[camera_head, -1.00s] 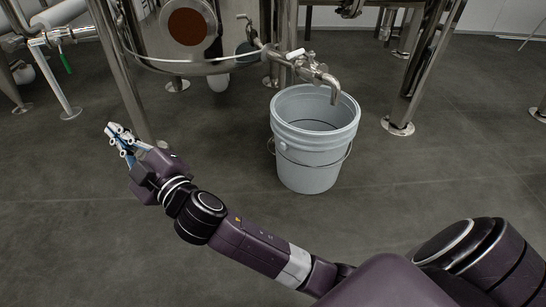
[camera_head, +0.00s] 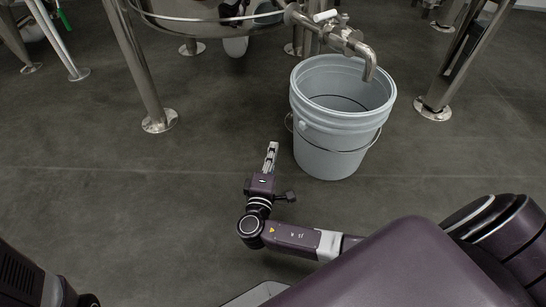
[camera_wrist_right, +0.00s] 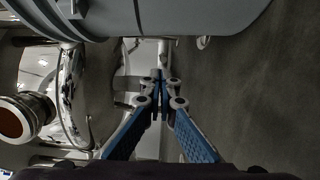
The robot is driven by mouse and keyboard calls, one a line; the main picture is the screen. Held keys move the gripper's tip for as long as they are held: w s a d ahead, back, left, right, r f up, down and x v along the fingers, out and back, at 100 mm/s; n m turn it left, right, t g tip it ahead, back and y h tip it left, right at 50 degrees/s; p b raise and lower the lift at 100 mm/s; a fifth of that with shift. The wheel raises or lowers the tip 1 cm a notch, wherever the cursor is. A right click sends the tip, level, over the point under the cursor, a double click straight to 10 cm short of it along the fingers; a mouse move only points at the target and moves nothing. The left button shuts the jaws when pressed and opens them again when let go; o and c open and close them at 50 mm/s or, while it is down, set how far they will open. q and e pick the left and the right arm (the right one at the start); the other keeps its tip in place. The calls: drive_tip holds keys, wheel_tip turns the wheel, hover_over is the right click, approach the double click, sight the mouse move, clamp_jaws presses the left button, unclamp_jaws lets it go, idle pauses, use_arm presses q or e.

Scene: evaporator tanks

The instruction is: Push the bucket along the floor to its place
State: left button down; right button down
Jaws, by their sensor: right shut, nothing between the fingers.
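The bucket (camera_head: 338,140) is light grey and stands upright on the floor in the head view, with its thin wire handle hanging low against its side. Its open rim is under a metal tap. My right gripper (camera_head: 271,148) is shut and empty, low beside the left side of the bucket, with a small gap showing between them. In the right wrist view the blue fingers (camera_wrist_right: 159,82) meet at their tips, and the bucket's grey wall (camera_wrist_right: 180,18) fills the top. My left gripper is not in view.
The metal tap (camera_head: 352,45) reaches over the bucket's rim. Steel tank legs stand on round feet at left (camera_head: 160,122) and right (camera_head: 434,108).

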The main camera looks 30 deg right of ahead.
sight(299, 141)
drive_tip(key=w+d+b, duration=0.1)
drive_tip(key=w+d, duration=0.1)
drive_tip(key=d, duration=0.5)
drive_tip(key=shift+w, duration=0.15)
drive_tip(key=shift+d, duration=0.1)
drive_tip(key=d, duration=0.1)
drive_tip(key=s+d+p, duration=0.1)
drive_tip(key=shift+s+d, duration=0.2)
drive_tip(key=shift+d, duration=0.2)
drive_tip(key=shift+s+d, duration=0.1)
drive_tip(key=shift+d, duration=0.05)
drive_tip(key=shift+f, duration=0.1)
